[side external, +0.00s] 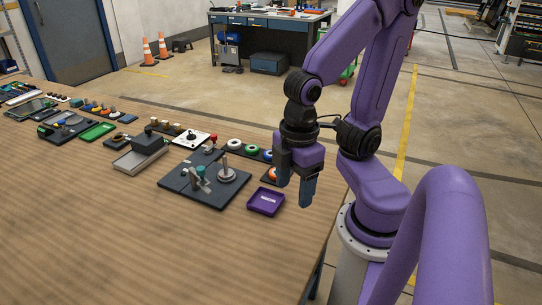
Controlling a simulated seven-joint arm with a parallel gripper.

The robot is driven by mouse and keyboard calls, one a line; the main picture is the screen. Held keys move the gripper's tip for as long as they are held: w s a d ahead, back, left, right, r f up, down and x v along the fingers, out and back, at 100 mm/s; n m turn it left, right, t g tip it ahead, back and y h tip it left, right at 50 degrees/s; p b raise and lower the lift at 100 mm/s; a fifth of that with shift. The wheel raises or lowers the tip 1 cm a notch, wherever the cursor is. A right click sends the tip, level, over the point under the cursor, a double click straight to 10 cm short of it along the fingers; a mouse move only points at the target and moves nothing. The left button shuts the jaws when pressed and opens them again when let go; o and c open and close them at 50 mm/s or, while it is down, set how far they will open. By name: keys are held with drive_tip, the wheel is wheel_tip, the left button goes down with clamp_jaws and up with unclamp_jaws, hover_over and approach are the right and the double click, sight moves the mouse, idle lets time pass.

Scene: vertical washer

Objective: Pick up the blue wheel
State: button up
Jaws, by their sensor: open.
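The blue wheel (267,155) appears to sit at the right end of a row on a dark rack, beside a white wheel (251,149) and a green wheel (234,144). It is small in view, and my gripper is close to its right side. My gripper (295,188) points down over the table's right part, open, with nothing seen between its fingers. It is nearer the camera than the wheels.
A dark board (205,196) with an upright metal post on a round base (227,174) and a teal-topped part stands left of my gripper. A purple tray (266,203) lies in front. More small fixtures line the table's far left. The front of the wooden table (120,240) is clear.

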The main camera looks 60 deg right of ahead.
drive_tip(key=w+d+m, duration=0.2)
drive_tip(key=w+m, duration=0.6)
drive_tip(key=w, duration=0.2)
drive_tip(key=w+d+m, duration=1.2)
drive_tip(key=d+m, duration=0.2)
drive_tip(key=d, duration=0.3)
drive_tip(key=d+m, duration=0.8)
drive_tip(key=d, duration=0.5)
drive_tip(key=f, duration=1.2)
drive_tip(key=shift+s+d+f, duration=0.1)
drive_tip(key=shift+s+d, duration=0.1)
drive_tip(key=shift+s, duration=0.1)
drive_tip(key=shift+s+a+f, duration=0.1)
drive_tip(key=shift+f, duration=2.45)
drive_tip(key=shift+c, duration=0.3)
drive_tip(key=c, duration=0.7)
